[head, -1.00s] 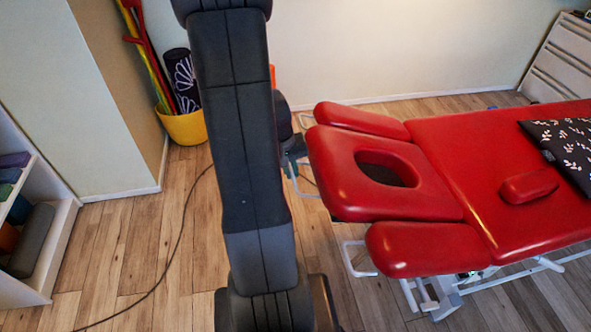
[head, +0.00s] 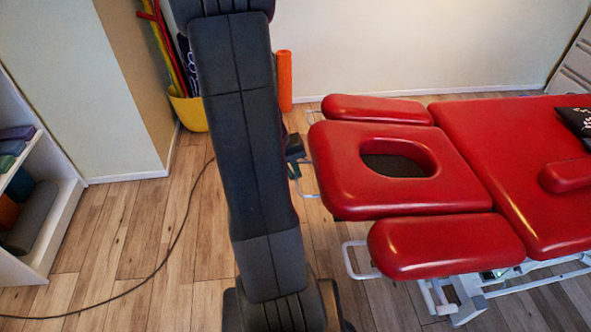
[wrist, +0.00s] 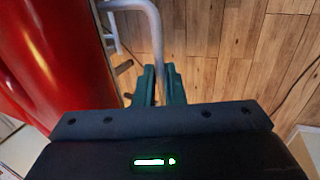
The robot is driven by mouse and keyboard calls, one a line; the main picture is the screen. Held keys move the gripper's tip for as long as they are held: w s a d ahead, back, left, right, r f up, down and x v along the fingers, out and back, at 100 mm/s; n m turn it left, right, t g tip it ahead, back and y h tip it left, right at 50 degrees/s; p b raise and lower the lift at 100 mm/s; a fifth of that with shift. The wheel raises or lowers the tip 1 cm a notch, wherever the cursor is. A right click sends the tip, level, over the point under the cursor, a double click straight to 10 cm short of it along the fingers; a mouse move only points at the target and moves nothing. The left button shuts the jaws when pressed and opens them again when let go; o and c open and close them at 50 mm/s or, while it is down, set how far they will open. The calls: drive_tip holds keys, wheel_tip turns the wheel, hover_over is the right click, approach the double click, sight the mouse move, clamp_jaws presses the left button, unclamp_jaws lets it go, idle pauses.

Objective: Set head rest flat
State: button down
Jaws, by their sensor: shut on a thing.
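The red head rest (head: 350,185), with an oval face hole, is at the left end of the red treatment table (head: 490,135). It looks close to level, but its exact angle is hard to judge. My gripper (head: 294,160) is just off its left edge, partly hidden behind my arm. In the wrist view, my gripper's green fingers (wrist: 160,75) are shut on a pale metal bar (wrist: 154,35) beside red padding (wrist: 50,60). Part of the bar is hidden by the fingers.
Red arm pads flank the head rest, one on the far side (head: 375,110) and one on the near side (head: 445,247). A yellow bin (head: 188,112) and an orange roller (head: 284,80) stand by the wall. A cable (head: 165,255) crosses the open floor at left.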

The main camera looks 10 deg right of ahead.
wheel_tip(320, 180, down, 9)
drive_tip(key=a+b, duration=0.1)
drive_tip(key=b, duration=0.6)
drive_tip(key=shift+f, duration=0.2)
drive_tip(key=c, duration=1.5)
unclamp_jaws()
drive_tip(key=shift+a+r, duration=0.1)
drive_tip(key=shift+a, duration=0.35)
drive_tip(key=shift+d, duration=0.1)
